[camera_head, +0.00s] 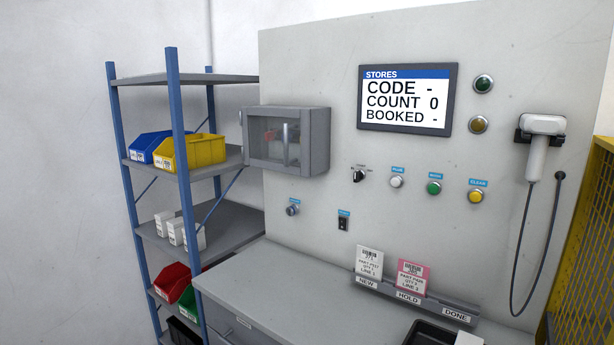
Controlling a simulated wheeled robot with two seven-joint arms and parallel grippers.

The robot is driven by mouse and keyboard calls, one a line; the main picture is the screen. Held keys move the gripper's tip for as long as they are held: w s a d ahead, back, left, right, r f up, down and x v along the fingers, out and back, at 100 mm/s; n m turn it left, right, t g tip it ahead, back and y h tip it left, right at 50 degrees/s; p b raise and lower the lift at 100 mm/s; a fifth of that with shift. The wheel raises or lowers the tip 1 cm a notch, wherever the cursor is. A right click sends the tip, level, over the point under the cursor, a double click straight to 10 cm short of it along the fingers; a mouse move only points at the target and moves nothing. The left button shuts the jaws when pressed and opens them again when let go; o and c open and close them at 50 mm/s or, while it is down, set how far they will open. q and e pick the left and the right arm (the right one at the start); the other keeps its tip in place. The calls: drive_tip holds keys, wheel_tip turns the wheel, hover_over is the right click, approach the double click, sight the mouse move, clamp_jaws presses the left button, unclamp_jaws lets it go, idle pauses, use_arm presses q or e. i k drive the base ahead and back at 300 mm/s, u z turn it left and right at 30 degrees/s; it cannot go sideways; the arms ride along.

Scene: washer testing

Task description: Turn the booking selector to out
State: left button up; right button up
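The booking selector appears to be the black rotary knob (359,175) on the grey panel (330,75), below the screen and right of the clear-fronted box. The small labels around it are too small to read, so I cannot tell which position it points to. The stores screen (406,100) reads "CODE -", "COUNT 0" and "BOOKED -". Neither of my grippers is in view.
White (396,181), green (434,188) and yellow (475,196) buttons sit right of the knob. A clear-fronted box (287,140) juts out at left. The grey worktop (270,275) is mostly clear.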

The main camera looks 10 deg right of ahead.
sight(358, 177)
drive_tip(key=u, duration=0.35)
drive_tip(key=i, duration=0.9)
drive_tip(key=z, duration=0.15)
